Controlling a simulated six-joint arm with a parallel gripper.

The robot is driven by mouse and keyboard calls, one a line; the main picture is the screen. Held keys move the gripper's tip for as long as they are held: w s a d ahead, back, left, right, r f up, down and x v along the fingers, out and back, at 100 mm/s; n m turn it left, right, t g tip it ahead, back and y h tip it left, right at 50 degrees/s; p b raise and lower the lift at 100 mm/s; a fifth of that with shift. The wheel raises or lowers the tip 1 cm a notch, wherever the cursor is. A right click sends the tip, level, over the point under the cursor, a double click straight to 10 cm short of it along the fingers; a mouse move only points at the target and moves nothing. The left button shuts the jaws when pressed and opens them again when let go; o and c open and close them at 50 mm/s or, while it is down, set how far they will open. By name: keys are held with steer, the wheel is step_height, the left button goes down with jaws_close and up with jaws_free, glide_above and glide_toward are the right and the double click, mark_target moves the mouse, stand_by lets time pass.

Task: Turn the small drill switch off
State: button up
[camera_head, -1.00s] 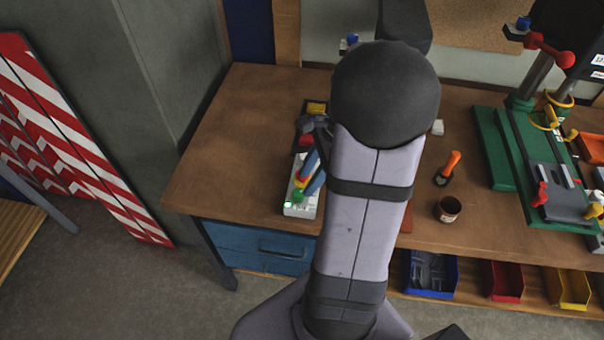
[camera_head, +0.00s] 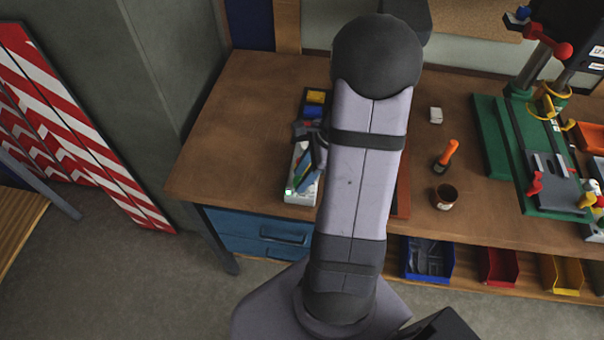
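A white box (camera_head: 301,196) with a small green light on its front left corner lies on the wooden bench, left of my arm. I cannot tell for certain that it carries the small drill switch. My gripper (camera_head: 305,172) is over this box, close to its top. Its dark body and my arm hide much of the box, and any switch there is hard to make out. The fingers are small and partly covered, so contact and opening are unclear. A larger drill press with a green base (camera_head: 492,140) stands at the right.
A dark tray with yellow and blue blocks (camera_head: 315,97) lies behind the box. The bench's left part is clear.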

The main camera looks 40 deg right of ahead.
steer(key=shift+a+f, duration=0.1)
steer(key=shift+f, duration=0.15)
steer(key=c, duration=0.7)
steer(key=shift+c, duration=0.2)
steer(key=shift+m, duration=0.3)
steer(key=m, duration=0.2)
steer(key=m+t+h, duration=0.1)
steer(key=m, duration=0.2)
steer(key=shift+s+a+t+h+p, duration=0.1)
steer(key=shift+a+t+h+p, duration=0.05)
steer(key=shift+t+h+p, duration=0.15)
steer(key=m+h, duration=0.1)
steer(key=m, duration=0.2)
steer(key=m+h, duration=0.1)
steer(key=m, duration=0.2)
steer(key=shift+a+t+b, duration=0.15)
steer(key=shift+t+b, duration=0.2)
steer(key=shift+t, duration=0.05)
steer(key=shift+m, duration=0.3)
